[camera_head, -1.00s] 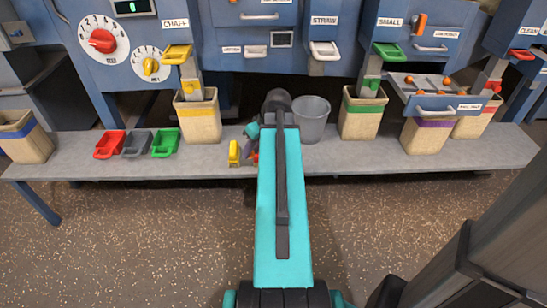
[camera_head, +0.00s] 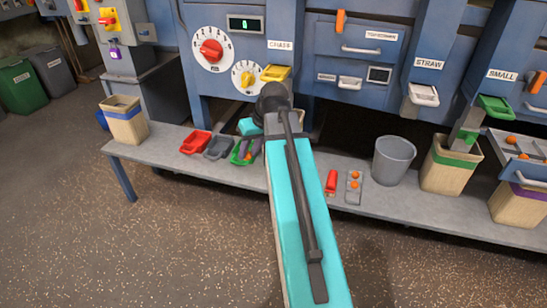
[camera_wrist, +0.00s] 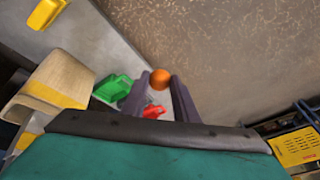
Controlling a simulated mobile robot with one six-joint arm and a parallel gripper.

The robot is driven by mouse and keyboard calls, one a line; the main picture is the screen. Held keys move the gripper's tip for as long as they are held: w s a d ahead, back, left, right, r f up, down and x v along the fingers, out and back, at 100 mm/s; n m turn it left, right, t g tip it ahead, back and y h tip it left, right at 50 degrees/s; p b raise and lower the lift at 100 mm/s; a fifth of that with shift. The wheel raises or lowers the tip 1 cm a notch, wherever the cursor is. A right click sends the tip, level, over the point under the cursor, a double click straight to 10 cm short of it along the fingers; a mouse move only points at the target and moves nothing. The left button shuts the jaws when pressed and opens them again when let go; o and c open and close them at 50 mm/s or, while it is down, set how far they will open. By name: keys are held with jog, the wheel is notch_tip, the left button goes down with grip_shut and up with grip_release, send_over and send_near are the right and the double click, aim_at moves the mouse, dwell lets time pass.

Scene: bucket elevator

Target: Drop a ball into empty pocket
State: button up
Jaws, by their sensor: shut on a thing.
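My gripper (camera_wrist: 160,92) has two dark purple-grey fingers, shut on an orange ball (camera_wrist: 160,78) at their tips. In the head view my gripper (camera_head: 246,150) hangs at the green scoop (camera_head: 237,158), partly hidden by my turquoise arm; the held ball cannot be made out there. A small grey holder (camera_head: 352,198) on the bench carries orange balls (camera_head: 354,180) in its upper part; its lower end shows no ball, though it is too small to tell whether that is an empty pocket.
The grey bench (camera_head: 160,150) holds red (camera_head: 195,142) and grey (camera_head: 218,147) scoops, a red item (camera_head: 331,182), a grey bucket (camera_head: 394,160) and bins (camera_head: 125,128). The blue machine (camera_head: 300,60) stands behind. The front floor is clear.

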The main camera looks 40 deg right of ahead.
jog(key=w+a+r, duration=0.1)
jog(key=a+r, duration=0.2)
jog(key=a, duration=0.5)
jog(key=w+a+r+n, duration=0.1)
jog(key=a+r, duration=0.3)
jog(key=a, duration=0.4)
jog(key=w+a+r, duration=0.3)
jog(key=a, duration=0.4)
jog(key=shift+a+r+y, duration=0.25)
jog(key=shift+a+y, duration=0.15)
